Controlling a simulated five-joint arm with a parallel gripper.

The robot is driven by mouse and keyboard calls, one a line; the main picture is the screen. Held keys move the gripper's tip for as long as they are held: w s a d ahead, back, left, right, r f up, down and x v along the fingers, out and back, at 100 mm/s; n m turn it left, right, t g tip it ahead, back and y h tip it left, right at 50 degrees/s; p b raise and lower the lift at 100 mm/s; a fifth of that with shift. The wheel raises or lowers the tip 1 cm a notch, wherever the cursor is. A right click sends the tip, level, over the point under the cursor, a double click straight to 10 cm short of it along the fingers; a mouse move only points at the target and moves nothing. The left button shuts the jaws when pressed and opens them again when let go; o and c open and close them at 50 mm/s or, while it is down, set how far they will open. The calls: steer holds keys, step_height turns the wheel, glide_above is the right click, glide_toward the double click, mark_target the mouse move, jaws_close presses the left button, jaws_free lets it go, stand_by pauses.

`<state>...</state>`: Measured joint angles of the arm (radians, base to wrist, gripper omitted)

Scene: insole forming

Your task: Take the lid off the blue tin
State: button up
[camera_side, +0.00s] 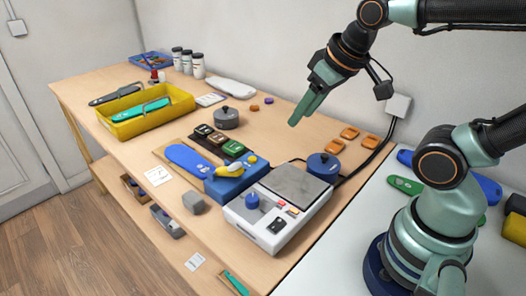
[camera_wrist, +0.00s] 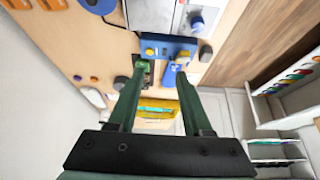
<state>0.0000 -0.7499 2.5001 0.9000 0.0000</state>
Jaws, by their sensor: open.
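The blue tin (camera_side: 323,165) is a low, round, dark blue pot. It stands on the wooden table behind the right corner of the white machine. Its lid, with a small dark knob on top, sits on it. In the wrist view a blue shape at the top left edge (camera_wrist: 100,5) looks like this tin, partly cut off. My gripper (camera_side: 306,108) hangs in the air above the table, up and behind the tin and apart from it. In the wrist view my gripper (camera_wrist: 161,72) has its two green fingers spread with nothing between them.
A white machine with a grey plate (camera_side: 294,184) stands in front of the tin. Orange pieces (camera_side: 349,132) lie behind it, near a black cable (camera_side: 376,142). A grey lidded tin (camera_side: 227,118) and a yellow tray (camera_side: 152,122) are farther left. Bare table lies below my gripper.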

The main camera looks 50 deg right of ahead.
steer(key=shift+o, duration=1.2)
steer(key=shift+d, duration=0.1)
steer(key=m+g, duration=0.6)
steer(key=m, duration=0.9)
glide_above(325, 155)
step_height(325, 155, down, 8)
step_height(325, 155, down, 12)
steer(key=shift+r, duration=0.2)
